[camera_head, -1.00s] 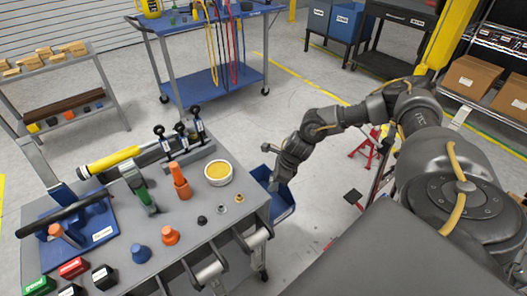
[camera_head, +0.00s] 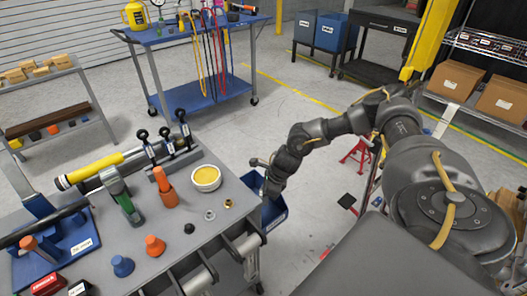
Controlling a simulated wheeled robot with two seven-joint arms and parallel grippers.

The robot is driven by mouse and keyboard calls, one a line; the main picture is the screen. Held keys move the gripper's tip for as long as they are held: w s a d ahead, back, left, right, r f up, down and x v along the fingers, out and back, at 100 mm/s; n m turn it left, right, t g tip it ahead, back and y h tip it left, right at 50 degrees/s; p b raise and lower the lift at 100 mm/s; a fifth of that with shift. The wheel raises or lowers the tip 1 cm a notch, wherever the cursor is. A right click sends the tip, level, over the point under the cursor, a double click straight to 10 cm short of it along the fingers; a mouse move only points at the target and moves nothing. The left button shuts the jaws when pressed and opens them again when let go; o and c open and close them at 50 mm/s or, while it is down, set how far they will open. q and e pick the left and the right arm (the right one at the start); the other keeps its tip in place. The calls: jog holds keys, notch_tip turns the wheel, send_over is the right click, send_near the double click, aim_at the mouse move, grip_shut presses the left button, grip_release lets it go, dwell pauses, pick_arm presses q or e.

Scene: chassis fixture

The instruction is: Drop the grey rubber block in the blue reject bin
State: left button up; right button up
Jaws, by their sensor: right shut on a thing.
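The blue reject bin (camera_head: 277,217) hangs at the right side of the grey workbench, with a white label on its front. My right gripper (camera_head: 270,190) points down at the bin's opening, and its fingertips are hard to make out against the bin. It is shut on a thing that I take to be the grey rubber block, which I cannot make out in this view. My left gripper is not in view.
A blue cart (camera_head: 205,88) stands behind. A red jack stand (camera_head: 357,152) is on the floor at right.

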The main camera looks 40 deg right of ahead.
jog(key=shift+d, duration=0.15)
jog(key=o, duration=1.2)
jog(key=shift+a+r, duration=0.15)
jog(key=shift+a, duration=0.05)
jog(key=shift+o, duration=0.2)
jog(key=shift+d, duration=0.15)
jog(key=shift+s+r, duration=0.1)
jog(key=shift+r, duration=0.05)
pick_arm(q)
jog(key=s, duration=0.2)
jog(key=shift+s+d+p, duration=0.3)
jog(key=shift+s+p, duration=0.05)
pick_arm(e)
jog(key=v, duration=1)
jog(key=shift+r, duration=0.2)
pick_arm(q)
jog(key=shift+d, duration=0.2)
